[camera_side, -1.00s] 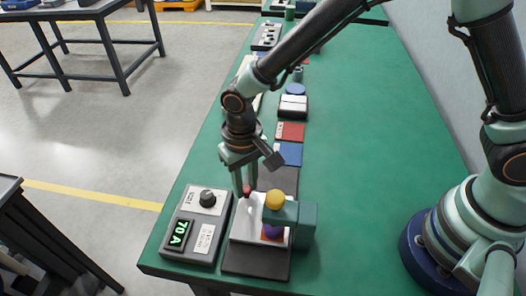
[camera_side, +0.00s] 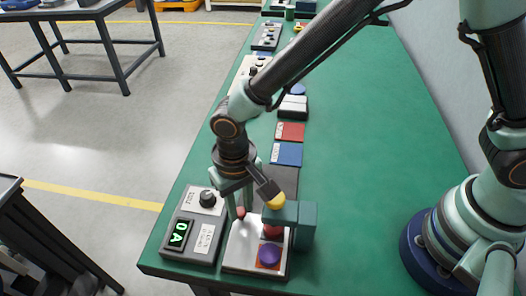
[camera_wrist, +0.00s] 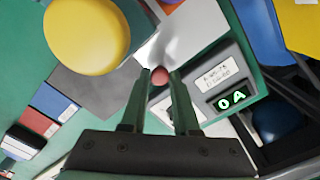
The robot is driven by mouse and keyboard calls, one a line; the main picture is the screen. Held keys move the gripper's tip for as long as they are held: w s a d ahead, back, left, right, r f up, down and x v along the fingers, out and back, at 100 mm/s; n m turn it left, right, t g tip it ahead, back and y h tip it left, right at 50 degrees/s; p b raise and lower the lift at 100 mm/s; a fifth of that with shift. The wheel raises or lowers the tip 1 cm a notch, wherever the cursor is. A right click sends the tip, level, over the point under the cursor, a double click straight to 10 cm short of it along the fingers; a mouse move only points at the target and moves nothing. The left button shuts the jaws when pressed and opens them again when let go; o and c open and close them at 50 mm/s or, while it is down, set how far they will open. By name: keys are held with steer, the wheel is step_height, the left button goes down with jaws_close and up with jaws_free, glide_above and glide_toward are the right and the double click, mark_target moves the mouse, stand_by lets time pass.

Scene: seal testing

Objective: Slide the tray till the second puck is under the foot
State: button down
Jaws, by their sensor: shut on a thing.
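The white tray (camera_side: 244,245) lies on a dark base. My gripper (camera_side: 240,212) is shut on the tray's small red knob, which also shows between the fingertips in the wrist view (camera_wrist: 158,76). A teal stand (camera_side: 306,222) reaches over the tray, with a yellow knob (camera_side: 275,201) on top. A dark red puck (camera_side: 272,232) is partly hidden below the arm of the stand. A purple puck (camera_side: 269,256) sits on an orange square nearer the front, clear of the stand. The foot itself is hidden, so I cannot tell whether it touches a puck.
A grey meter (camera_side: 203,228) with a black dial stands left of the tray. Its green display (camera_side: 179,234) reads 0A. Blue (camera_side: 286,153) and red (camera_side: 290,131) flat pieces lie behind the tray. The green table is bare to the right of the stand.

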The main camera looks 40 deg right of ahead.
steer(key=c, duration=0.7)
jaws_free()
steer(key=shift+s+a, duration=0.15)
steer(key=shift+a, duration=0.05)
steer(key=shift+o, duration=0.2)
steer(key=shift+r, duration=0.1)
step_height(320, 180, up, 12)
steer(key=w+d+r+t+y, duration=0.1)
steer(key=d+r, duration=0.3)
steer(key=d, duration=0.3)
steer(key=w+d+r+t, duration=0.1)
steer(key=w+d+r, duration=0.15)
steer(key=d, duration=0.55)
steer(key=s+d+r+t+h, duration=0.1)
steer(key=s+d, duration=0.4)
steer(key=d, duration=0.8)
steer(key=r+t, duration=0.1)
steer(key=t, duration=0.1)
steer(key=shift+d+r+t, duration=0.2)
steer(key=shift+d+t, duration=0.05)
steer(key=shift+t, duration=0.05)
